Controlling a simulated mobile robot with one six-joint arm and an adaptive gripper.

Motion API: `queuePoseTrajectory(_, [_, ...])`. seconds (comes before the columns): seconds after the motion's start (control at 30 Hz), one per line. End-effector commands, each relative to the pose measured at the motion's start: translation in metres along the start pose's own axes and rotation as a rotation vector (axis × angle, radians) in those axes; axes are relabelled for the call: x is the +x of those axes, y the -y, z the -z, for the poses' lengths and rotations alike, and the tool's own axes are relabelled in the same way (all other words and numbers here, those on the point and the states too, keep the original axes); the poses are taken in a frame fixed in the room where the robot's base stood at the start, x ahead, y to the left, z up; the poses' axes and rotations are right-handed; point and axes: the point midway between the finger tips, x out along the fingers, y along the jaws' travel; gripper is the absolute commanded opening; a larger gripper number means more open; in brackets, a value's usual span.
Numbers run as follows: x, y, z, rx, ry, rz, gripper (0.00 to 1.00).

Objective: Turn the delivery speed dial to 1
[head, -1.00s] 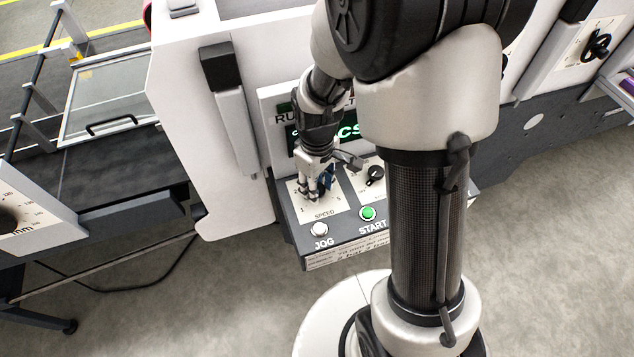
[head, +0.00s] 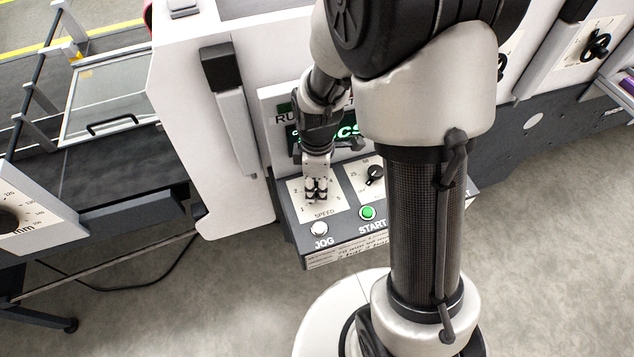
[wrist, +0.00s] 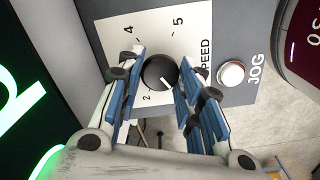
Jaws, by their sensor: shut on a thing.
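The speed dial is a round black knob (wrist: 160,72) with a white pointer line, on a pale plate marked SPEED. In the wrist view its line points to the lower right, past the 2, towards a spot the finger covers. The 2, 4 and 5 show there. In the head view the 1 shows at the plate's lower left, and my gripper (head: 316,192) hides the knob. My gripper is shut on the dial, with its blue-padded fingers (wrist: 160,80) on either side of the knob.
A white JOG button (head: 319,229) sits just below the dial plate, and a green START button (head: 367,213) is to its right. A second black knob (head: 374,174) stands close to the right of my gripper. A lit green display (head: 347,131) is behind.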

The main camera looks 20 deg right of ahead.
Motion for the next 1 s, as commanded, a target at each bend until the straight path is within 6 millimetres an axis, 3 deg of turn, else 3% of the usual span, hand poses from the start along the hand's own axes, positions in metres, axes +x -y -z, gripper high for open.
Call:
queuePoseTrajectory(0.47, [-0.0001,-0.0002,0.0001,-0.013,0.000,-0.001,0.10])
queuePoseTrajectory(0.5, [-0.0001,-0.0002,0.0001,-0.013,0.000,-0.001,0.36])
queuePoseTrajectory(0.77, [-0.0001,-0.0001,0.0001,-0.012,0.000,0.000,0.53])
queuePoseTrajectory(1.0, [0.0000,-0.0001,0.0000,-0.011,0.000,0.000,0.55])
